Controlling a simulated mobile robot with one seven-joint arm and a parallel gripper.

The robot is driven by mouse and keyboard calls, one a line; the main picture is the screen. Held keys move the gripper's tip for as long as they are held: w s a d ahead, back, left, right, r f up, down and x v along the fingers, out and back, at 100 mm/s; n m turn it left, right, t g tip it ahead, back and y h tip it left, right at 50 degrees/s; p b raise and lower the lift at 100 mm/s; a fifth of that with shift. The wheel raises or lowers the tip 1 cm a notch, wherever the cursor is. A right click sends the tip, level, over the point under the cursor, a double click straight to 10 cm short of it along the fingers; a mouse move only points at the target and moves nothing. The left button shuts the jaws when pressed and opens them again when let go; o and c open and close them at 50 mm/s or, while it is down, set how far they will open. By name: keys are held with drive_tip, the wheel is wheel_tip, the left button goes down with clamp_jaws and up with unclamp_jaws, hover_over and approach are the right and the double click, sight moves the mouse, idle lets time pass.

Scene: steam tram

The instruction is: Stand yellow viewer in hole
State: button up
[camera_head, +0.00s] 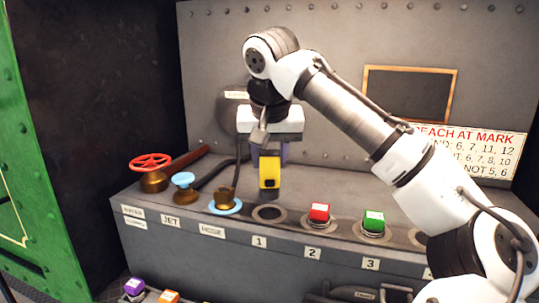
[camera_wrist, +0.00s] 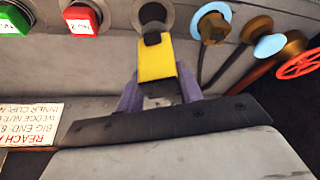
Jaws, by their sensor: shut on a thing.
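The yellow viewer (camera_head: 270,172) is a small yellow block with a dark lower end. My gripper (camera_head: 269,155) is shut on it and holds it upright above the bench. In the wrist view the viewer (camera_wrist: 157,60) sits between the purple-grey fingers of my gripper (camera_wrist: 160,95), its dark end towards the hole. The empty round hole (camera_head: 269,213) with a dark ring is by label 1, below the viewer in the head view. The hole (camera_wrist: 152,14) also shows in the wrist view, just beyond the dark end. A gap seems to separate viewer and hole.
A red block (camera_head: 319,212) and a green block (camera_head: 373,221) stand in holes by labels 2 and 3. A brass hose fitting (camera_head: 225,200), blue-topped jet valve (camera_head: 184,188) and red handwheel (camera_head: 150,163) stand left.

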sight(270, 175)
drive_tip(key=shift+f+b, duration=1.45)
drive_tip(key=shift+f, duration=0.8)
drive_tip(key=o, duration=1.2)
drive_tip(key=shift+o, duration=0.4)
drive_tip(key=o, duration=0.6)
drive_tip(key=shift+r, duration=0.2)
drive_tip(key=shift+r+p, duration=0.9)
drive_tip(key=shift+p, duration=0.1)
drive_tip(key=shift+r, duration=0.15)
